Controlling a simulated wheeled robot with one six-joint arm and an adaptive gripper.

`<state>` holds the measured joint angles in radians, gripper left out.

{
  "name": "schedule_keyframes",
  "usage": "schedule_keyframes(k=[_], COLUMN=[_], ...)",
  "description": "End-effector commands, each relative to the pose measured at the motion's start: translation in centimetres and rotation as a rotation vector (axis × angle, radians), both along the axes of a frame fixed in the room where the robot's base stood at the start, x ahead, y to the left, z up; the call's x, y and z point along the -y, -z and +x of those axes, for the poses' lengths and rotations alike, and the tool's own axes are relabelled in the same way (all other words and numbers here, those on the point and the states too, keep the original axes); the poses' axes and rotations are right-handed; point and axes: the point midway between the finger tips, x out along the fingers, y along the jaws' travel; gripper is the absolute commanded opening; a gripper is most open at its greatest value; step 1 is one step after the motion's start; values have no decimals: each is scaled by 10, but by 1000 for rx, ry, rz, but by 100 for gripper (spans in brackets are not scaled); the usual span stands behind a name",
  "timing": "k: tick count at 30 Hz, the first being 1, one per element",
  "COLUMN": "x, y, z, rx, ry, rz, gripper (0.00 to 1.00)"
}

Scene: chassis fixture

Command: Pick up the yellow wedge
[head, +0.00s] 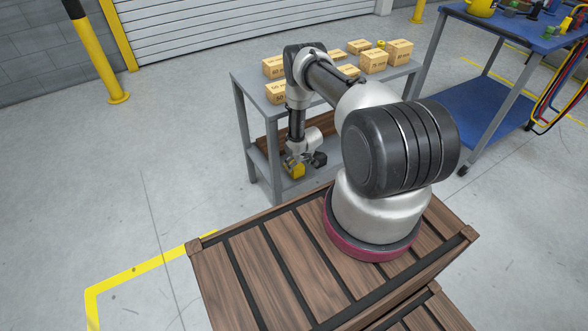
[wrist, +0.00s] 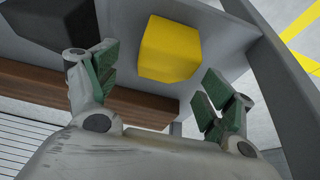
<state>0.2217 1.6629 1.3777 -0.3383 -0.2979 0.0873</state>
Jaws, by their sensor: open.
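The yellow wedge (head: 298,172) rests on the lower shelf of the grey cart, close to its near left end. In the wrist view the yellow wedge (wrist: 170,50) shows as a plain block, just beyond and between my fingertips. My gripper (wrist: 163,72) is open, with green-padded fingers spread to either side of it and nothing held. In the head view my gripper (head: 299,159) reaches down at the cart's open side, right at the wedge. I cannot tell whether the fingers touch it.
A black object (wrist: 45,24) lies beside the wedge; it also shows in the head view (head: 319,159). A brown wooden piece (wrist: 130,105) runs along the shelf. A grey cart leg (wrist: 285,80) stands close on the right. Several cardboard boxes (head: 373,61) sit on the cart's top.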

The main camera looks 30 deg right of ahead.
Motion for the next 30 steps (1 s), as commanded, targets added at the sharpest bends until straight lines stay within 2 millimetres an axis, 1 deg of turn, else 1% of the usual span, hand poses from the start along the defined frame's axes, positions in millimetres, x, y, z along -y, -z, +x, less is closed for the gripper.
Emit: schedule_keyframes(k=[6, 9, 12, 18, 20, 21, 23, 24, 28, 29, 30], x=[-7, -6, -6, -6, -6, -6, -6, -6, -6, -6, -6], y=[31, 43, 48, 48, 48, 48, 48, 48, 48, 47, 47], z=[14, 19, 21, 21, 21, 21, 21, 21, 21, 22, 22], rx=[0, -1, -1, -2, -2, -2, -2, -2, -2, -1, -1], ry=[-2, -1, 0, 1, 1, 1, 0, 0, 0, 0, 0], rz=[-1, 0, 0, 0, 0, 0, 0, 0, 0, 0, 0], gripper=[82, 82, 82, 82, 73, 66, 55, 48, 24, 20, 20])
